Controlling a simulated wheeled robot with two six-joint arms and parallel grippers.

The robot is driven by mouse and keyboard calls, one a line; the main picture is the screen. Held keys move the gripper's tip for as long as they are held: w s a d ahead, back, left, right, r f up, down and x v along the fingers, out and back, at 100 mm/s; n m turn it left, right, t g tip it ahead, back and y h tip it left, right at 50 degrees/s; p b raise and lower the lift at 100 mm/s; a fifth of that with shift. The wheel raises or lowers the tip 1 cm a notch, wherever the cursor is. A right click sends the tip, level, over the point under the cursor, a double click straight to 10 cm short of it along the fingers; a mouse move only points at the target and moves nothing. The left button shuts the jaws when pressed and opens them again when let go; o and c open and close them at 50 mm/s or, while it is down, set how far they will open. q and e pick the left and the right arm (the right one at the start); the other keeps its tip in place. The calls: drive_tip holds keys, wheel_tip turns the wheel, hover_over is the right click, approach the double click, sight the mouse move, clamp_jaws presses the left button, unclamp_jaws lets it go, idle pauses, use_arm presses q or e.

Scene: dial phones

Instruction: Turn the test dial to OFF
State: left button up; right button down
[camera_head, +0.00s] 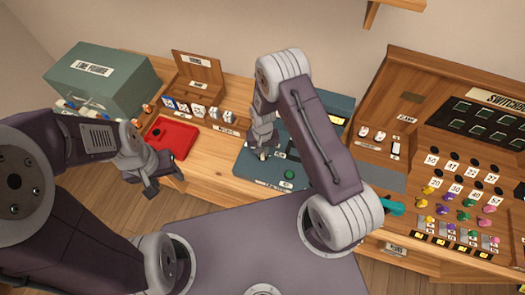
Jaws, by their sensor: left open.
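A dark teal test panel (262,176) lies on the wooden desk in the middle of the view, with a green button (289,174) near its front right. My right gripper (262,152) points down at the panel's left half, close to its surface. The test dial cannot be made out; the gripper and arm cover that part, so its setting and any contact are hidden. Whether the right fingers are open or shut is unclear. My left gripper (166,186) is open and empty at the desk's front edge, in front of the red tray (184,138).
A green-grey box (103,78) stands at the back left, beside a wooden card holder (197,68). A wooden switchboard (425,75) with coloured plugs (464,216) fills the right. A teal handle-like object (392,207) lies right of my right arm.

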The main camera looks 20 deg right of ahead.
sight(263, 153)
drive_tip(key=shift+n, duration=0.3)
drive_tip(key=n+b, duration=0.1)
drive_tip(key=n, duration=0.3)
drive_tip(key=shift+b, duration=0.35)
drive_tip(key=shift+n+b, duration=0.45)
drive_tip(key=shift+n, duration=1.65)
drive_tip(key=c, duration=1.4)
unclamp_jaws()
drive_tip(key=shift+c, duration=0.2)
wheel_tip(263, 153, up, 9)
drive_tip(key=b, duration=0.1)
drive_tip(key=shift+b, duration=0.35)
drive_tip(key=shift+r, duration=0.1)
